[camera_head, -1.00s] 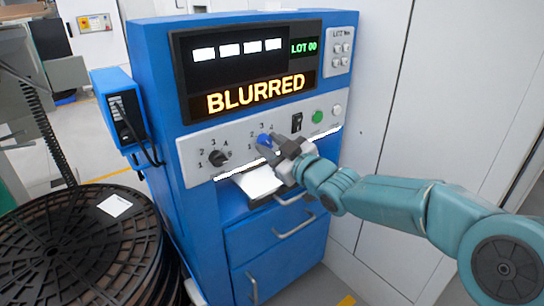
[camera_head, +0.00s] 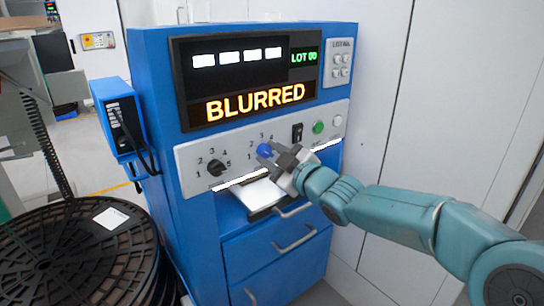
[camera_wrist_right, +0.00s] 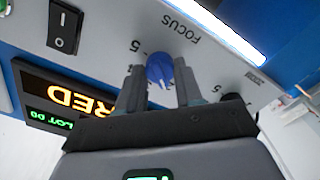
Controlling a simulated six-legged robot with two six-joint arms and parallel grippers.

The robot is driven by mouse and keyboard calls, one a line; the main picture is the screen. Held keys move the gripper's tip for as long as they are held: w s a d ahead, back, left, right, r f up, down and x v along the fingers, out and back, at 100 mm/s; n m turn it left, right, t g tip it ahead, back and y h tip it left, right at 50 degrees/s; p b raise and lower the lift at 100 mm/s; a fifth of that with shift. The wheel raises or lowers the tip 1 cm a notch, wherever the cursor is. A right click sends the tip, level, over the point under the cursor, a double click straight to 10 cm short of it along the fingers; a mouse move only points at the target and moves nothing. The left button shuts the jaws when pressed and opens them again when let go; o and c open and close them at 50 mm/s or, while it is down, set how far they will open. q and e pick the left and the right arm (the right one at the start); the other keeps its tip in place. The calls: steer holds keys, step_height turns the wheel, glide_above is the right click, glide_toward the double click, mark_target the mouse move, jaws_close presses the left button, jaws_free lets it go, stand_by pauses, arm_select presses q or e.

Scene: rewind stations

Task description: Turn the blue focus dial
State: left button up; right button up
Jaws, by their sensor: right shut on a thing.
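The blue focus dial (camera_head: 264,150) sits on the grey control panel (camera_head: 230,143) of a blue machine. My right gripper (camera_head: 275,155) is at the dial and hides part of it and its scale. In the right wrist view, the two fingers of the gripper (camera_wrist_right: 159,90) stand on either side of the dial (camera_wrist_right: 160,68), shut on it, with the FOCUS label beside it. The screen (camera_head: 250,75) reads BLURRED in orange. My left gripper is in neither view.
A black dial (camera_head: 216,167) is left of the blue one. A black rocker switch (camera_head: 297,132) and a green button (camera_head: 318,127) are to its right. A white sheet (camera_head: 258,194) sticks out below. Large black reels (camera_head: 80,255) stand at the lower left.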

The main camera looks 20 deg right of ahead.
steer(key=o, duration=1)
steer(key=shift+o, duration=0.2)
steer(key=p+v, duration=0.2)
steer(key=v, duration=1.4)
steer(key=shift+s+p, duration=0.2)
steer(key=shift+p, duration=0.15)
